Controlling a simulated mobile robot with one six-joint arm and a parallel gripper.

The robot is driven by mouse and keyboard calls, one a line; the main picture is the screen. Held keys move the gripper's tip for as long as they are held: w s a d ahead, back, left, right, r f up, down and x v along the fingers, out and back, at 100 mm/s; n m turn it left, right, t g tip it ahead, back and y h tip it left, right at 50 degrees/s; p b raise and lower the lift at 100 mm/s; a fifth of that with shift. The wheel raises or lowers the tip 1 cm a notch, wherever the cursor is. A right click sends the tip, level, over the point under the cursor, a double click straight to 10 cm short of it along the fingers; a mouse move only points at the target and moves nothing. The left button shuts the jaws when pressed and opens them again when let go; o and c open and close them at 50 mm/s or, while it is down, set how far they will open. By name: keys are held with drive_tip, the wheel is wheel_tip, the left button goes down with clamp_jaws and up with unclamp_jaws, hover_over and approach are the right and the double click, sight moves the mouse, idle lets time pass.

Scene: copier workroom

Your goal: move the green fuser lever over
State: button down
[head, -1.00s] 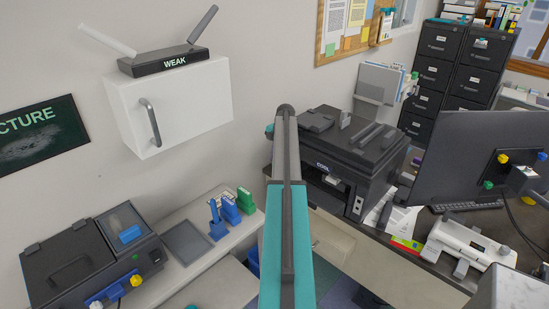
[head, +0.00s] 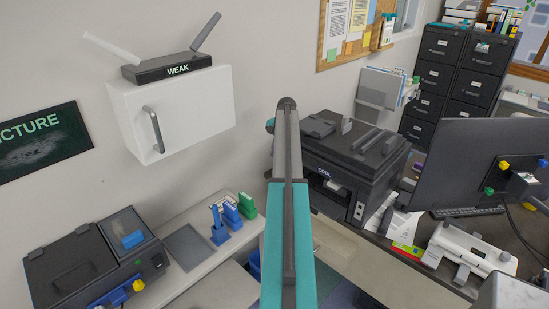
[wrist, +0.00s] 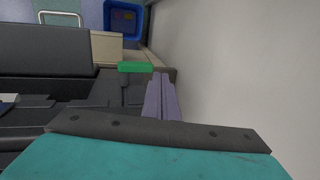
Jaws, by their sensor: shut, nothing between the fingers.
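The green fuser lever (wrist: 135,67) shows in the wrist view as a short flat green bar at the edge of a dark machine. My gripper (wrist: 160,76) is shut and empty, its narrow grey fingers pointing away from the camera. In that view the fingertips lie just right of the lever's right end; whether they touch it I cannot tell. In the head view, my arm reaches toward the black copier (head: 357,165), and the gripper and lever are hidden.
A pale wall (wrist: 235,70) runs close along the right of my gripper in the wrist view. A blue bin (wrist: 123,32) stands on the floor beyond. In the head view, a white wall cabinet (head: 175,115) is left of my arm and a monitor (head: 470,170) is at the right.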

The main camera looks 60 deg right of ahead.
wheel_tip(320, 180, up, 9)
drive_tip(key=b, duration=0.2)
drive_tip(key=shift+w+b, duration=0.4)
drive_tip(key=shift+d, duration=0.1)
idle(0.3)
